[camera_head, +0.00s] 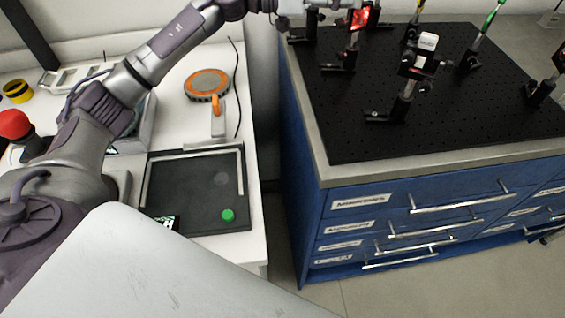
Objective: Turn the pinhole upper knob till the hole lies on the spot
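My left arm reaches from the left to the back left corner of the optical bench. Its gripper (290,14) is at the top edge, close to a small post mount (310,28); it is small and partly cut off, so I cannot tell whether its fingers are open or touch anything. A mount with a bright red glow (359,17) stands just right of it. I cannot tell which mount is the pinhole; its upper knob, hole and spot cannot be made out. My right gripper is not in view.
The black breadboard (440,135) tops a blue drawer cabinet (335,225). A white-topped mount (426,45) and other posts stand on it. The white side table holds a black tray (165,195), an orange-rimmed disc (207,84) and a red button (14,125). A gap separates table and cabinet.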

